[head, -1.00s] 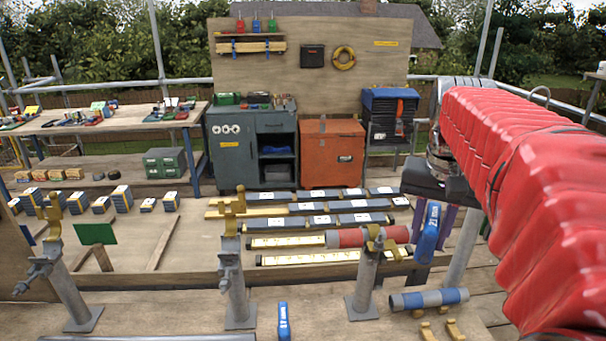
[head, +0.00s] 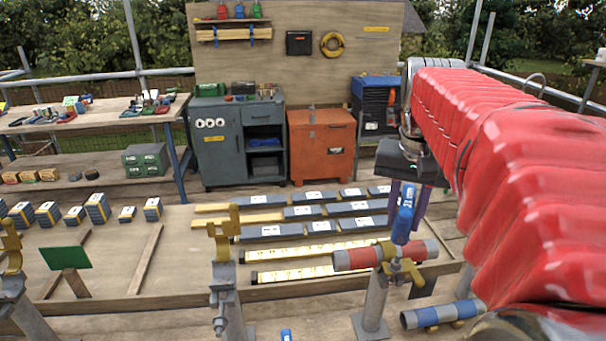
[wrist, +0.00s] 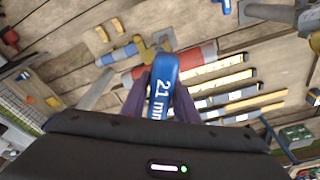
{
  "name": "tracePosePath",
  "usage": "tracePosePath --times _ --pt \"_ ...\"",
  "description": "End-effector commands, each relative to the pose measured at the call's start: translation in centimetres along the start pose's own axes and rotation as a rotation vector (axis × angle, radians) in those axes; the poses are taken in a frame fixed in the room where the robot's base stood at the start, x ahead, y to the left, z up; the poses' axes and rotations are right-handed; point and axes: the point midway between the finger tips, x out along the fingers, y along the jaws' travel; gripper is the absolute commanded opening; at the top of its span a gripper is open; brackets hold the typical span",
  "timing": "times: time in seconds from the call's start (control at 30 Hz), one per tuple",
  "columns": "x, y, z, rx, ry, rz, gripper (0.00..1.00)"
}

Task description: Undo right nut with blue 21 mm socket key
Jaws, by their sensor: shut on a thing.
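My gripper (head: 408,187) has purple fingers and is shut on the blue 21 mm socket key (head: 403,222). The key hangs upright over the brass clamp (head: 400,272) on the right post (head: 374,310). Its lower end appears close to the clamp; I cannot tell whether they touch. The clamp also shows beyond the key in the wrist view (wrist: 150,52). The right nut cannot be made out. A red and grey tube (head: 355,259) lies at the clamp.
A middle post (head: 232,310) with a brass clamp (head: 224,235) stands to the left. A blue and grey tube (head: 440,314) lies low at the right. Another blue key (head: 286,335) stands at the front edge. Grey and yellow bars lie on the deck behind.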

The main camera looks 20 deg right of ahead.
Motion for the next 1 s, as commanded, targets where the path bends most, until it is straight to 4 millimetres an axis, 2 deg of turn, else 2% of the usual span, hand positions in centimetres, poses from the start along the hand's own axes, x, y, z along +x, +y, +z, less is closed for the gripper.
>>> tracePosePath --times 0.57,1.0 --pt "0.1 0.9 -0.1 0.024 0.0 0.004 0.0" --pt "1.0 0.9 0.1 0.025 0.0 0.004 0.0"
